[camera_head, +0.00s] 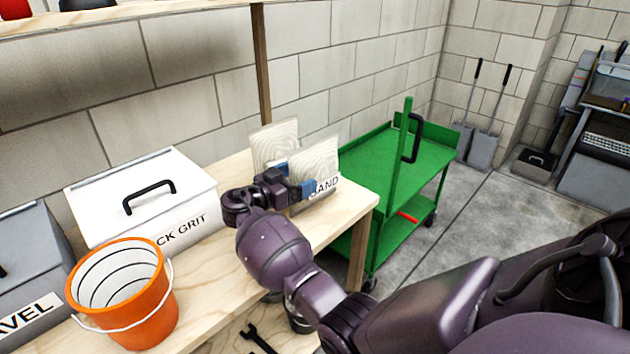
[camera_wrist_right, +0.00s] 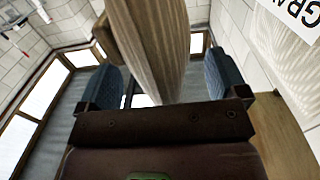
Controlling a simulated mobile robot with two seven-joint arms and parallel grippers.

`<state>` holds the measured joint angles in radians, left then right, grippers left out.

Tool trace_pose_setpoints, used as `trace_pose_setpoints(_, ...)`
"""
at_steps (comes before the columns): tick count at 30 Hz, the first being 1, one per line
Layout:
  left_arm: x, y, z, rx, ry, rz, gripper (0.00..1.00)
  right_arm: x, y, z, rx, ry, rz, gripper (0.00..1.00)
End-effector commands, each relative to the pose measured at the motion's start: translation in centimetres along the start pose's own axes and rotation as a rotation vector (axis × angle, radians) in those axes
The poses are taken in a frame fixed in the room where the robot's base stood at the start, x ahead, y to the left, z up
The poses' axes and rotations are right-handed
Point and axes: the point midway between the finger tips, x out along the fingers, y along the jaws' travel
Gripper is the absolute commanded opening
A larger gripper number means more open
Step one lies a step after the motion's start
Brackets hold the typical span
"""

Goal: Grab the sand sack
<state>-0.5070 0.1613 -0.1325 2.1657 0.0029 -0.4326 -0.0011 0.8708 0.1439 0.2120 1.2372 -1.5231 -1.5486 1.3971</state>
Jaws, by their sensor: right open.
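The sand sack (camera_head: 316,160) is a pale, wood-grained upright slab with a SAND label, near the right end of the wooden bench. My right gripper (camera_head: 296,180) is at its lower part, with one blue fingertip over the label side and the other towards the neighbouring sack. In the right wrist view the sack (camera_wrist_right: 152,45) stands between the two blue fingers of the right gripper (camera_wrist_right: 163,85). The jaws are open, and a gap shows at the right finger. Contact at the left finger cannot be told. My left gripper is not in view.
A similar sack (camera_head: 274,143) stands close behind; the wrist view shows a lettered sack (camera_wrist_right: 291,50) at right. A white grit box (camera_head: 130,195), an orange bucket (camera_head: 150,310) and a grey box (camera_head: 30,260) fill the bench leftwards. A green cart (camera_head: 365,165) stands beyond the bench's right end.

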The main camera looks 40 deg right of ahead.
Motion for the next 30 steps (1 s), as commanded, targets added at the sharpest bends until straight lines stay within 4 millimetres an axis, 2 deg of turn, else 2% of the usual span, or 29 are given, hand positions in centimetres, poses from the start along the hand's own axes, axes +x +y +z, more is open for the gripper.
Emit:
trace_pose_setpoints(4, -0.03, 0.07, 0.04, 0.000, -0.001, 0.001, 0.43, 1.12, 0.00, -0.01, -0.001, 0.001, 0.000, 0.92)
trace_pose_setpoints(12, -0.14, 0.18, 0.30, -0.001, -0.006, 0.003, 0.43, 1.24, 0.00, 0.02, 0.000, 0.001, -0.001, 0.90)
trace_pose_setpoints(30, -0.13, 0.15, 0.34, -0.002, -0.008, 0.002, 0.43, 1.20, -0.01, 0.00, 0.000, 0.000, 0.000, 0.00)
